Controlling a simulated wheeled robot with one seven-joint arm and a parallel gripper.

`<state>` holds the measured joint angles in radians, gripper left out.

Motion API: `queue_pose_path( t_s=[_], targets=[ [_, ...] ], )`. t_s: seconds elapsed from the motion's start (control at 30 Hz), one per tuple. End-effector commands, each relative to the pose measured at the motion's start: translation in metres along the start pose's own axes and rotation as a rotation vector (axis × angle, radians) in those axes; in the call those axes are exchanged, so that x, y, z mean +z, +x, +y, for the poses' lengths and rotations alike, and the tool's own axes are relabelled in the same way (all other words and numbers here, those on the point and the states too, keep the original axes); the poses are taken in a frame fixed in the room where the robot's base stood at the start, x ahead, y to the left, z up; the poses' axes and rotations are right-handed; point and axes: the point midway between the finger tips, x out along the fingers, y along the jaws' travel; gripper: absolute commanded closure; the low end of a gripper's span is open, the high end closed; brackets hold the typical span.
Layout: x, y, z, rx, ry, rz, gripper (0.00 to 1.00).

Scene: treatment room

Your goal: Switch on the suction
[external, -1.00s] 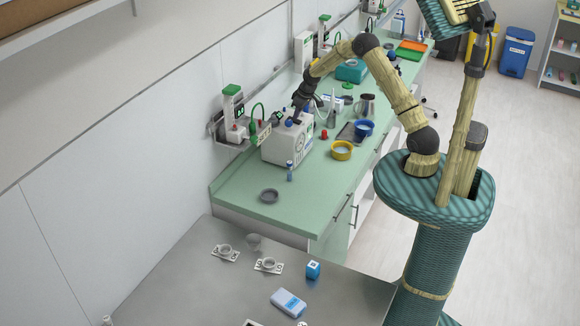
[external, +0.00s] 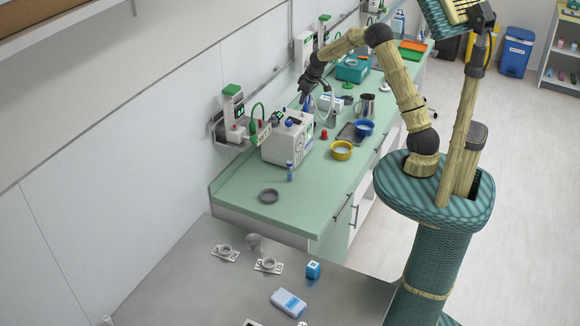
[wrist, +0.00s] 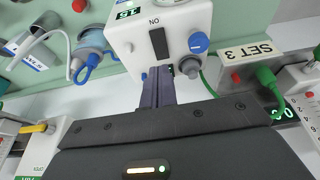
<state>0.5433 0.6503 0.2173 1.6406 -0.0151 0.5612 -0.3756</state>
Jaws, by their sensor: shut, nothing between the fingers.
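A white boxy unit (external: 284,141) stands on the green counter; no label naming it as the suction is readable. In the wrist view the unit (wrist: 185,18) shows a dark rocker switch (wrist: 158,43) with ON printed beside it, upside down, a blue knob (wrist: 198,42) and a lit green display (wrist: 128,12). Which way the rocker is tipped I cannot tell. My gripper (external: 303,100) is by the unit's far end in the external view. In the wrist view my gripper (wrist: 158,72) is shut and empty, its fingertips just below the switch; contact is unclear.
A green-topped device (external: 233,110) hangs on the wall rail. A SET 3 label (wrist: 248,50) and green plug (wrist: 266,76) are close to the fingers. The counter's near end is mostly clear.

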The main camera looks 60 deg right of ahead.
Motion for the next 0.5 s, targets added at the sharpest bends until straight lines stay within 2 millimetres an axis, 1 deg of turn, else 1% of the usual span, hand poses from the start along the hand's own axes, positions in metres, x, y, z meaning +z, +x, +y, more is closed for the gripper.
queue_pose_path(
  t_s=[0.2, 0.3, 0.4, 0.5],
  targets=[
    [0.007, -0.032, 0.001, 0.003, -0.001, 0.002, 1.00],
    [0.009, -0.044, 0.000, 0.001, 0.000, 0.001, 1.00],
    [0.010, -0.050, 0.000, 0.000, 0.000, 0.000, 1.00],
    [0.010, -0.052, 0.000, 0.000, -0.001, -0.001, 1.00]
  ],
)
